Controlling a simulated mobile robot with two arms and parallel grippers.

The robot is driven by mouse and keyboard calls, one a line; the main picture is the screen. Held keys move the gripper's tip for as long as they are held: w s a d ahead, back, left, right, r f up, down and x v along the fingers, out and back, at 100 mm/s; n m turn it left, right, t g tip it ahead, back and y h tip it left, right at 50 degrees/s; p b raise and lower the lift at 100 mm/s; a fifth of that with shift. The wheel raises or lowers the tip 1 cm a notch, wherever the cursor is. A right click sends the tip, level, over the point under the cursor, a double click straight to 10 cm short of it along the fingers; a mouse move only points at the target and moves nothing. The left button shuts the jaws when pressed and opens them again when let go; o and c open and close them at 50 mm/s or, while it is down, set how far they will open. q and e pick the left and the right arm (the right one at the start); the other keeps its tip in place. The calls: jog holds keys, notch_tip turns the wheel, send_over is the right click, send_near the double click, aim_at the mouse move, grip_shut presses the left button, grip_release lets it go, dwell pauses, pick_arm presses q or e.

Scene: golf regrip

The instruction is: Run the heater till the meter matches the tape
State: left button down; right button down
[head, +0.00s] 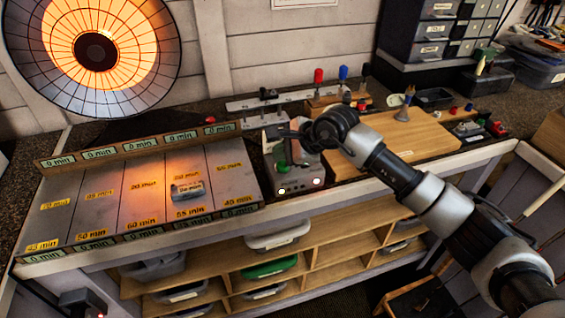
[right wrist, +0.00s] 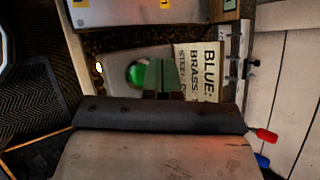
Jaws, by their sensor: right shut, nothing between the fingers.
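The heater (head: 96,48) is a round caged dish at the upper left, glowing orange over the slotted board. The board (head: 140,197) has several lanes with yellow tape labels in minutes (head: 140,222) and small green meters (head: 62,161) along its edges; the readable back ones show 0 min. A small grey piece (head: 187,191) lies in one lane. A grey control box (head: 300,178) stands right of the board, with a green button (right wrist: 137,74) and two lit lamps. My right gripper (right wrist: 165,78) is shut and empty, over the box beside the green button; contact is unclear.
A wooden board (head: 405,140) lies right of the control box. Red and blue handled tools (head: 319,77) stand in a rack behind. A lettered card (right wrist: 198,72) is beside the box. Drawers (head: 432,32) stand at the back right. Shelves with bins (head: 270,267) are below the bench.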

aim_at(282, 165)
jog(key=shift+r+p, duration=0.8)
jog(key=shift+r, duration=1.7)
